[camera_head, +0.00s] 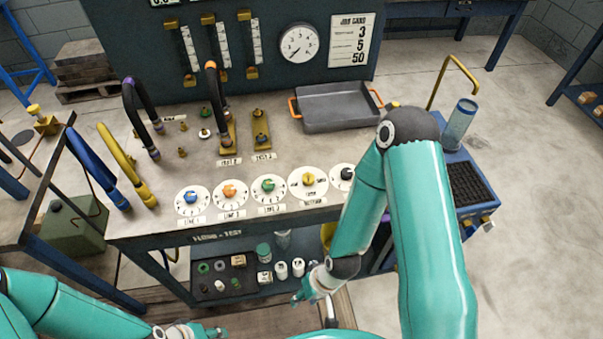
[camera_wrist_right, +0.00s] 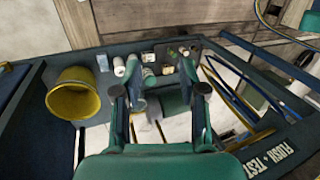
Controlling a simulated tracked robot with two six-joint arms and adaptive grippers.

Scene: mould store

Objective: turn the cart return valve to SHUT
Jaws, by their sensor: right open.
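A row of round white dials with coloured knobs runs along the front of the bench top. The yellow-knobbed dial (camera_head: 308,181) may be the return valve, but its small lettering is hard to read. The black-knobbed dial (camera_head: 346,174) beside it is partly behind my right arm. My right gripper (camera_head: 300,296) is low in front of the bench, below the dials, and points toward the lower shelf. In the right wrist view (camera_wrist_right: 160,95) its fingers are apart with nothing between them. My left gripper (camera_head: 214,331) is at the bottom edge, away from the dials; its fingers are unclear.
Jars and small parts (camera_head: 264,252) stand on the lower shelf. A yellow bucket (camera_wrist_right: 73,93) is also below. Hoses (camera_head: 140,118) arch over the bench's left side. A grey tray (camera_head: 336,106) lies at the back. A blue cart (camera_head: 470,190) stands at the right.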

